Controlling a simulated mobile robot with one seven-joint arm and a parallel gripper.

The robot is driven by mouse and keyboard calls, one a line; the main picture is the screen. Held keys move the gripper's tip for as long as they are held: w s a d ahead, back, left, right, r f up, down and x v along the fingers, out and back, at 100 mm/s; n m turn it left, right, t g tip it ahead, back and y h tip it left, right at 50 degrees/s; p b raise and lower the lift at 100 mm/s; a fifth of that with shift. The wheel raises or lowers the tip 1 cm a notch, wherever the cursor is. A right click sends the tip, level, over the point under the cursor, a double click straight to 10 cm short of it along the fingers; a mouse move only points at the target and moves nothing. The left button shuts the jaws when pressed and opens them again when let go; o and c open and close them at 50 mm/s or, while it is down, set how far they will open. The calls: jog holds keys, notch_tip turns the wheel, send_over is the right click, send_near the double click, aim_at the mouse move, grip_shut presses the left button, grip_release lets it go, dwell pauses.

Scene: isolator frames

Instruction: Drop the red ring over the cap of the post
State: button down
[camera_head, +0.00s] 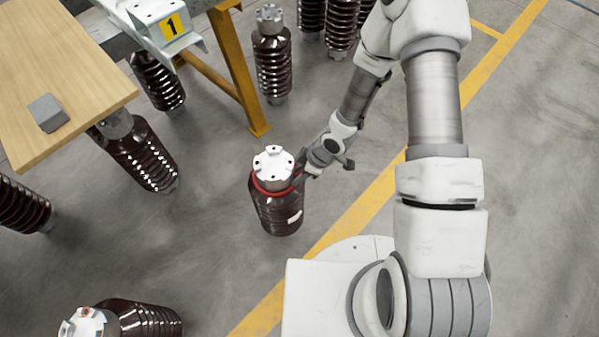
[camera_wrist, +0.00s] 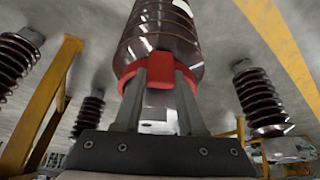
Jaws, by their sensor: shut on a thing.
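The post (camera_head: 277,212) is a dark brown ribbed insulator standing upright on the floor. Its silver cap (camera_head: 272,162) has a notched top with small dark holes. The red ring (camera_head: 262,187) is around the post at the base of the cap. In the wrist view, the red ring (camera_wrist: 128,72) circles the post and shows a red tab between the fingers. My gripper (camera_head: 300,166) is at the right side of the cap, shut on the ring's tab. In the wrist view, the two grey fingers of my gripper (camera_wrist: 160,72) flank this tab. The ring's far side is hidden.
A wooden table (camera_head: 70,75) with a grey block (camera_head: 48,112) is at left. A yellow steel leg (camera_head: 240,75) stands behind the post. Several other insulators stand around, one (camera_head: 272,65) behind and one (camera_head: 145,318) at lower left.

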jog(key=shift+f+b, duration=0.45)
jog(key=shift+f, duration=0.15)
jog(key=shift+c, duration=2.1)
grip_release()
jog(key=shift+r, duration=0.1)
jog(key=p+v, duration=0.9)
jog(key=v, duration=0.8)
jog(key=shift+r+p, duration=0.2)
jog(key=shift+p, duration=0.1)
